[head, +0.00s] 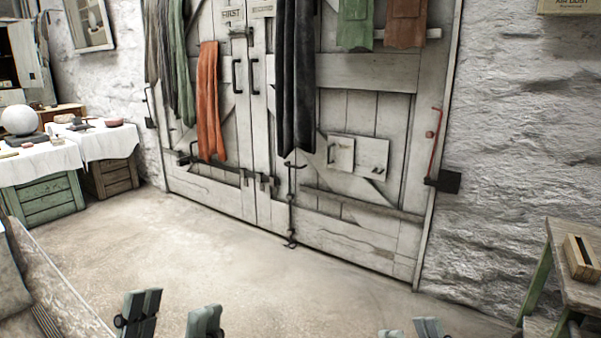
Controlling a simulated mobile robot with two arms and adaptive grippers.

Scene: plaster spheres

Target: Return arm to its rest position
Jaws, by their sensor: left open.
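My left gripper (173,314) shows at the bottom edge, left of the middle. Its two grey-green fingers stand apart with bare floor between them, and it is empty. My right gripper (408,331) shows at the bottom edge, right of the middle. Only the tips of its fingers are in view, and the rest is cut off by the frame. I cannot tell how far its fingers are apart. Neither gripper is seen touching anything. Most of both arms is outside the picture.
Open concrete floor (180,255) lies ahead. Behind it are closed wooden doors (345,220) hung with cloths. At left, a white sphere (19,120) sits on a cloth-covered table (40,168). At right, a wooden bench (575,292) holds a slotted wooden box (581,259).

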